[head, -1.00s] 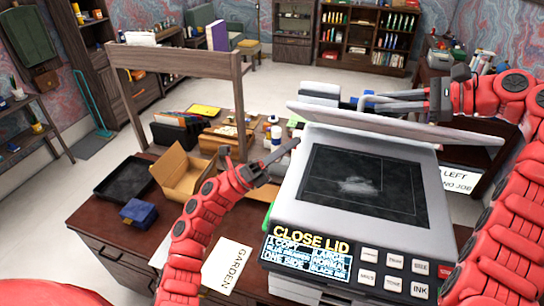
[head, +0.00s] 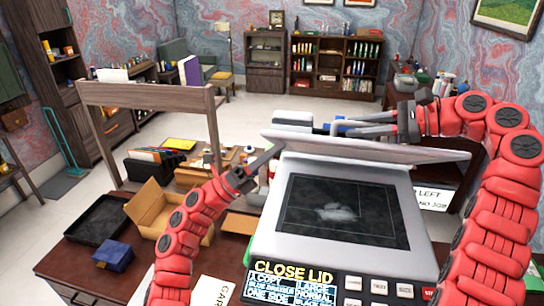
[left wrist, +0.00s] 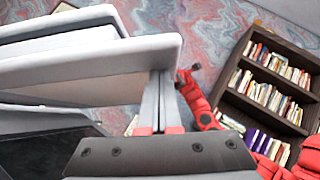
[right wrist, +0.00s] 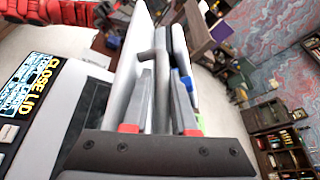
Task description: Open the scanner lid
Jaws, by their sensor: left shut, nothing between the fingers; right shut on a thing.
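The scanner (head: 262,235) stands on the desk with its dark glass (head: 340,212) uncovered and a pale mark on it. Its light grey lid (head: 400,152) is raised, tilted up at the back. The display (head: 292,281) reads "CLOSE LID". My right gripper (head: 345,128) is behind the lid's upper edge; in the right wrist view its fingers (right wrist: 160,105) are shut on a grey bar at the lid. My left gripper (head: 272,154) is shut and empty at the lid's left end; in the left wrist view its fingers (left wrist: 160,100) are beside the lid's edge (left wrist: 110,65). Contact there is unclear.
Left of the scanner are an open cardboard box (head: 160,205), a black tray (head: 97,220) and a blue box (head: 112,255). A wooden frame (head: 150,95) rises behind them. A "LEFT" sign (head: 433,197) is at the right.

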